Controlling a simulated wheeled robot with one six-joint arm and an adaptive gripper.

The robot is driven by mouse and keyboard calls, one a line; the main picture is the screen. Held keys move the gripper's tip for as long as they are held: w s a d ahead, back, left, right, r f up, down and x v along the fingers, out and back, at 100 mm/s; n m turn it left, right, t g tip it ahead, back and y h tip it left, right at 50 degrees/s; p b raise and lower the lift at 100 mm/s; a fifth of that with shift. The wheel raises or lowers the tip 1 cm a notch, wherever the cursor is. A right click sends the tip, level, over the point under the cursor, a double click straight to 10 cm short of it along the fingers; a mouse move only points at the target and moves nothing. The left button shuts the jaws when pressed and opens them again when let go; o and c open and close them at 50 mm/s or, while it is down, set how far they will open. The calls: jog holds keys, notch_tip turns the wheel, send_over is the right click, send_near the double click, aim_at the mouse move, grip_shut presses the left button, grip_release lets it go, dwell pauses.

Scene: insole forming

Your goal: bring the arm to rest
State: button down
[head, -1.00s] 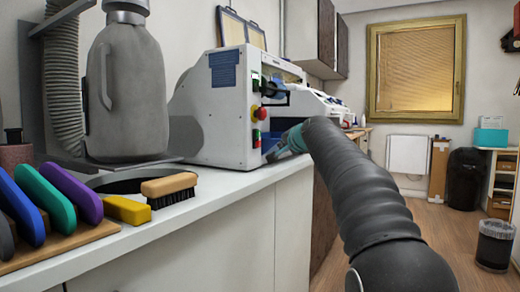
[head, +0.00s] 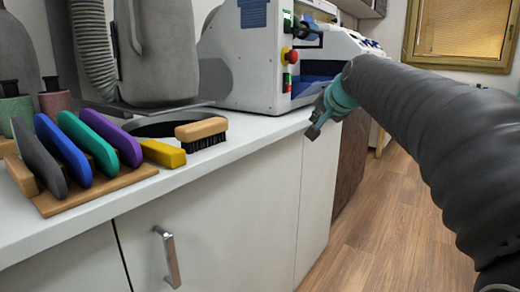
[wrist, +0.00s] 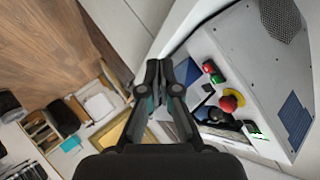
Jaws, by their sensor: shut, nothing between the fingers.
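My arm, in a dark ribbed sleeve with a teal wrist, reaches in from the right in the head view. My gripper (head: 318,125) points down to the left, just in front of the counter's edge and the white machine (head: 235,70). In the wrist view my gripper (wrist: 159,82) has its dark fingertips together with nothing between them. The machine (wrist: 275,75) lies to its right there, with a red knob and green and red buttons. I see no contact between the gripper and the machine or the counter.
The white counter (head: 215,160) runs along the left. It bears a wooden brush (head: 201,132), a yellow block (head: 162,153), a rack of coloured tools (head: 100,190) and a grey machine with a hose (head: 95,50). The wooden floor (head: 370,230) is open on the right.

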jog(key=s+f+n+g+p, duration=0.1)
jog(key=s+f+n+g, duration=0.1)
jog(key=s+f, duration=0.5)
jog(key=s+f+n+g+h+p, duration=0.1)
jog(key=s+f, duration=0.7)
jog(key=s, duration=0.9)
jog(key=s+f+n+g+h+p, duration=0.1)
jog(key=s+f+n+g+p, duration=0.2)
jog(key=s+f, duration=0.5)
jog(key=s+d, duration=0.1)
jog(key=s, duration=0.3)
jog(key=shift+r, duration=0.1)
dwell(1.7)
